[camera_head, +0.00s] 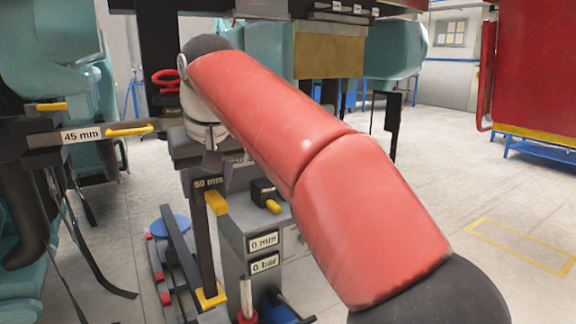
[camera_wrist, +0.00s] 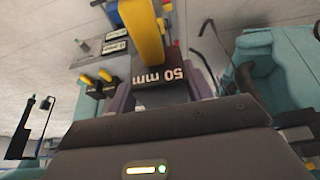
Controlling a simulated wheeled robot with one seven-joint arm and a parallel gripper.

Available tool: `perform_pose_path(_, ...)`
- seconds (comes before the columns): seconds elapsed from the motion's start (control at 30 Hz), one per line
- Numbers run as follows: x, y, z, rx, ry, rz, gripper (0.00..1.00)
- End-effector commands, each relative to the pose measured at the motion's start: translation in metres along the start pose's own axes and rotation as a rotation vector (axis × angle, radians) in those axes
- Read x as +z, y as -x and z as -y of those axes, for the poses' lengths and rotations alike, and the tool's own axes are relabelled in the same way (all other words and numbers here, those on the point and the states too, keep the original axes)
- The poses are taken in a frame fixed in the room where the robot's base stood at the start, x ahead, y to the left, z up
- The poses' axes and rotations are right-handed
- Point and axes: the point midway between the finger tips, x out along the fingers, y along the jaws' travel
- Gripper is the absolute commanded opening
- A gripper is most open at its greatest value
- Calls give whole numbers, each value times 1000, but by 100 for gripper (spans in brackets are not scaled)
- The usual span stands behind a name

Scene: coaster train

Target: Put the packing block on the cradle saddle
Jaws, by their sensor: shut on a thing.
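A dark packing block marked 50 mm (camera_head: 207,183), with a yellow handle (camera_head: 215,202), is at the end of my arm left of centre in the head view. In the wrist view the dark block (camera_wrist: 165,93) shows its label upside down, with the yellow handle pointing up the picture. My gripper (camera_wrist: 160,98) is shut on the block, with purplish fingers on both sides of it. My arm hides much of the area behind it in the head view. I cannot make out the cradle saddle for certain in either view.
A grey unit with 0 mm and 0 bar labels (camera_head: 234,240) stands below right of the block. A 45 mm block (camera_head: 82,135) with yellow handles is at the left, near teal seats (camera_head: 45,50). A dark post with a yellow foot (camera_head: 211,296) stands below.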

Motion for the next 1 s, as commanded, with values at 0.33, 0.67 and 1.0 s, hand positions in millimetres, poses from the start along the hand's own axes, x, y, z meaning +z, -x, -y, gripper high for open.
perform_pose_path(0.33,-6,-44,-29,28,-49,0,6)
perform_pose_path(0.67,1,-124,-84,73,-130,4,6)
perform_pose_path(1.0,70,-258,-190,145,-279,10,6)
